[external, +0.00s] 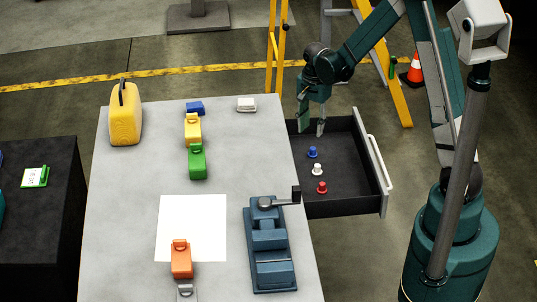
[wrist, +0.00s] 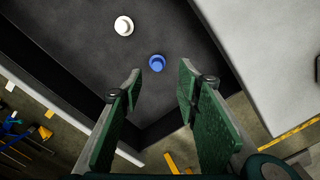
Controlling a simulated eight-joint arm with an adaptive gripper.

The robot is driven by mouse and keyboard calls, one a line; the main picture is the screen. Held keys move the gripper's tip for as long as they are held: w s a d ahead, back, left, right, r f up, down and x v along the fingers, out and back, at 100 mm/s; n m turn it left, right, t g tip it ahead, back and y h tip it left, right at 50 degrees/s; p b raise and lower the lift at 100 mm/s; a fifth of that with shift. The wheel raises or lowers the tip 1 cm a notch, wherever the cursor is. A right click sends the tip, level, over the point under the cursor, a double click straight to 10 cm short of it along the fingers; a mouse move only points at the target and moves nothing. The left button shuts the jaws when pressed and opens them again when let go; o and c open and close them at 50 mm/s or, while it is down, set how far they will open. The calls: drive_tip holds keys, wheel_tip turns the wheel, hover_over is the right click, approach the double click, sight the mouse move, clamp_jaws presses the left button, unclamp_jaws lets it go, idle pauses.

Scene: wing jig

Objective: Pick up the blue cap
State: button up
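The blue cap (external: 312,152) stands in the open drawer (external: 340,195), behind a white cap (external: 317,170) and a red cap (external: 321,187). In the wrist view the blue cap (wrist: 157,63) shows just beyond the fingertips, roughly between them and nearer the left one. My gripper (external: 312,130) points down over the far part of the drawer, its fingers apart and empty. The gripper also shows in the wrist view (wrist: 171,68), with open space between its green fingers. The white cap (wrist: 124,26) is at the upper left there; the red cap is out of that view.
The drawer's walls and white handle (external: 375,165) surround the caps. The grey table (external: 130,200) is left of the drawer and bears a blue vise (external: 270,250), a yellow can (external: 125,118) and several coloured blocks. A yellow ladder (external: 390,90) stands behind my arm.

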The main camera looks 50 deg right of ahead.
sight(311, 148)
drive_tip(key=shift+w+d+f+m, duration=0.1)
drive_tip(key=shift+d+f+m, duration=0.1)
drive_tip(key=shift+f, duration=0.3)
drive_tip(key=shift+w+d+f+m, duration=0.1)
drive_tip(key=shift+d+f, duration=0.1)
drive_tip(key=shift+f, duration=0.3)
drive_tip(key=shift+f, duration=0.1)
drive_tip(key=shift+s+f+b, duration=0.1)
drive_tip(key=shift+f+b, duration=0.2)
drive_tip(key=shift+f, duration=0.9)
drive_tip(key=shift+s+f+b, duration=0.15)
drive_tip(key=shift+f+b, duration=0.3)
drive_tip(key=shift+f, duration=0.85)
drive_tip(key=shift+s+f+b, duration=0.1)
drive_tip(key=shift+f+b, duration=0.35)
drive_tip(key=shift+f, duration=0.85)
drive_tip(key=c, duration=0.8)
